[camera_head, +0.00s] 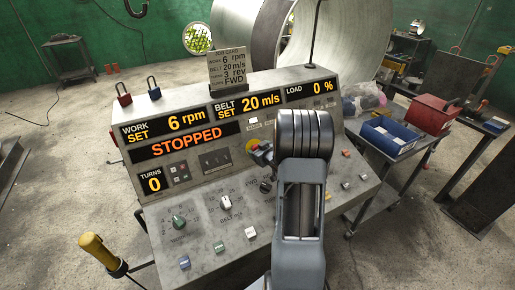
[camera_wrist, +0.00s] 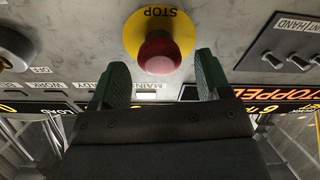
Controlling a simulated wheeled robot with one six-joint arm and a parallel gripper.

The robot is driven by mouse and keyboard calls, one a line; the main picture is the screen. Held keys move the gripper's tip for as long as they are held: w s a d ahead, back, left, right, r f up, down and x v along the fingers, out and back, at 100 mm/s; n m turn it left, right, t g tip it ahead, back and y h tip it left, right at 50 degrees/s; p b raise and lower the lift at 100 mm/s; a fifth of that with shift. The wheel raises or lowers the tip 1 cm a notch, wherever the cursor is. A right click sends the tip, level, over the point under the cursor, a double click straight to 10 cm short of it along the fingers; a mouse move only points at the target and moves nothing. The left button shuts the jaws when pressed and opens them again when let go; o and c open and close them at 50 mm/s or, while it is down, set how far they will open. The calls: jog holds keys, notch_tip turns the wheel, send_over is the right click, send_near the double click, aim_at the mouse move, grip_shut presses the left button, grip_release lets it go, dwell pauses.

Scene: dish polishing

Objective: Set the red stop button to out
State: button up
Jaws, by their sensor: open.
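The red stop button (camera_wrist: 158,54) sits on a yellow disc (camera_wrist: 134,30) lettered STOP, on the grey control panel. In the wrist view it lies just beyond and between the two fingertips of my gripper (camera_wrist: 158,76). The fingers are apart with nothing between them, and no contact with the button shows. In the head view my arm hides most of the button; part of the yellow disc (camera_head: 252,145) shows just left of my arm. Whether the button is pressed in or out I cannot tell.
The panel display (camera_head: 186,139) reads STOPPED. A selector knob (camera_head: 225,203) is on the lower panel. A cart with a blue bin (camera_head: 389,137) stands right.

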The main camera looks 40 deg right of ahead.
jog(key=shift+x, duration=0.95)
jog(key=c, duration=1.3)
jog(key=shift+s+a+r, duration=0.1)
jog(key=shift+s+r, duration=0.15)
jog(key=shift+s, duration=0.3)
jog(key=o, duration=1.3)
jog(key=shift+r, duration=0.1)
